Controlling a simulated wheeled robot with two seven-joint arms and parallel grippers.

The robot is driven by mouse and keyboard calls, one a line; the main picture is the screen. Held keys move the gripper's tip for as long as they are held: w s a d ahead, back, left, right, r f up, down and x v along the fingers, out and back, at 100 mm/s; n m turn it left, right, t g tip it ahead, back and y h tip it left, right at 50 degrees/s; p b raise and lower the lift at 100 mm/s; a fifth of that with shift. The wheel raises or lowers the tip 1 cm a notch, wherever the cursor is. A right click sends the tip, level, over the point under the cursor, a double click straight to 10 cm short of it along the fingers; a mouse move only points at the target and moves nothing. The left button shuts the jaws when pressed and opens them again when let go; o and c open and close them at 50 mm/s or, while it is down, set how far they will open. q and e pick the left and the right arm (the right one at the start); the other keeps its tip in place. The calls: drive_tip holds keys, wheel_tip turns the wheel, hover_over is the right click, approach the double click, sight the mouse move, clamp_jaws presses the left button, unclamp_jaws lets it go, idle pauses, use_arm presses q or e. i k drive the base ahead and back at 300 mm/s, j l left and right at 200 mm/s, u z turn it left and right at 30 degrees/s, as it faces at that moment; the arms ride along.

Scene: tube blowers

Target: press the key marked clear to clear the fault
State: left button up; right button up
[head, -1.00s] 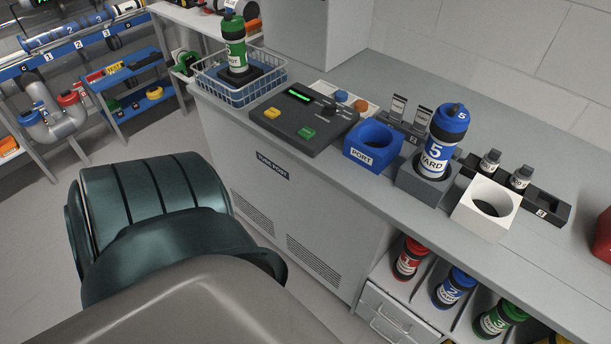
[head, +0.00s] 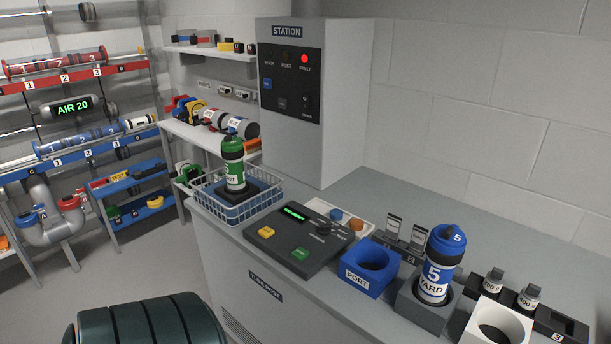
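The grey station cabinet (head: 340,130) stands at the back of the counter. The key legends are too small to read. A dark console (head: 306,244) on the counter has a green-lit display, a yellow key (head: 266,232), a green key (head: 300,254) and a knob.
A wire basket (head: 213,208) holds a green canister (head: 233,165). Right of the console are a blue port block (head: 353,283), a blue YARD canister (head: 440,265) in a grey holder and a white holder (head: 470,335). Shelves with tubes stand at the left.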

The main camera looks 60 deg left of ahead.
sight(266, 231)
drive_tip(key=i, duration=0.3)
drive_tip(key=u, duration=1.95)
